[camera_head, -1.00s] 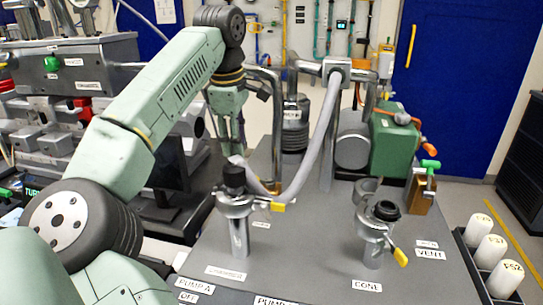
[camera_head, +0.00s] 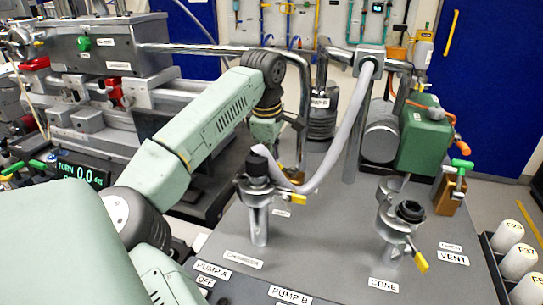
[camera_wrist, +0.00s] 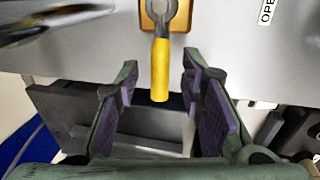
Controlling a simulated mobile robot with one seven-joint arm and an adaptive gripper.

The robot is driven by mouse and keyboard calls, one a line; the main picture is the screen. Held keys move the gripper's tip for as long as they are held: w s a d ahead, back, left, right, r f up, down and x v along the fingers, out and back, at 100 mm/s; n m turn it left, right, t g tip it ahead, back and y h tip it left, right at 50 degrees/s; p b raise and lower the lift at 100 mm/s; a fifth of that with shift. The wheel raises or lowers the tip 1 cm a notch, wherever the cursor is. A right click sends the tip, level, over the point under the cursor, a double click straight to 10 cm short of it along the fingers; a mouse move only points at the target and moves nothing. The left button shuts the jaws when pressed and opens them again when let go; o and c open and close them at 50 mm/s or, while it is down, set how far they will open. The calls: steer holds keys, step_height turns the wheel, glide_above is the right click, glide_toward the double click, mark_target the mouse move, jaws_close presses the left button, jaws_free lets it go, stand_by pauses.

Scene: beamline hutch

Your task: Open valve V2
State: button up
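In the wrist view a yellow lever handle (camera_wrist: 160,70) hangs from a grey fitting on a brass-coloured plate (camera_wrist: 178,20) on a grey surface. A partly cut-off label beginning "OPE" (camera_wrist: 266,12) is to its right. No V2 mark is legible. My gripper (camera_wrist: 160,84) is open, with purple-padded fingers either side of the handle's lower end. I see no finger touching it, and cannot tell the depth between them. In the head view my arm reaches down behind the hose, and the gripper's fingers are hidden there.
The bench has a CHAMBER clamp (camera_head: 258,190), a CONE clamp (camera_head: 400,218), a grey hose (camera_head: 342,130) and a green-handled valve (camera_head: 455,185) near VENT. A green box (camera_head: 424,138) stands at the back right. White cylinders (camera_head: 519,262) stand at lower right.

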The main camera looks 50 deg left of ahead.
jaws_close()
stand_by(0.5)
stand_by(0.4)
